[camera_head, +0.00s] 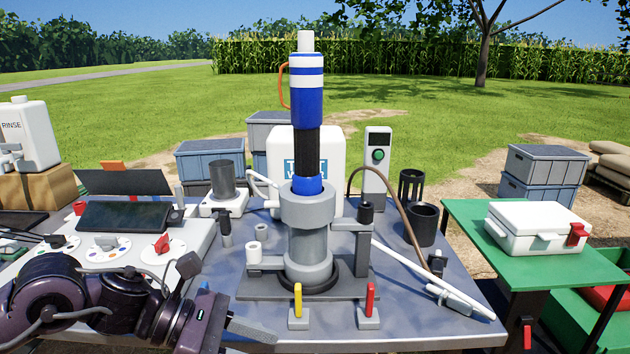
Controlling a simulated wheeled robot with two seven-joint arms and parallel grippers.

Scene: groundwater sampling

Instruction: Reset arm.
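My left arm comes in from the lower left, over the front left of the table. My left gripper (250,331) is low at the front edge, left of the yellow lever, and points right. I make out grey finger parts but no clear gap between them, so I cannot tell whether it is open or shut. I see nothing held in it. My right arm and gripper are not in view.
A tall blue and white cylinder (308,100) stands upright in a grey stand (309,210). Yellow (298,300) and red (370,300) levers stand before it. A dial panel (130,245) is left; a white case (535,226) rests on a green table (480,225) at right.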

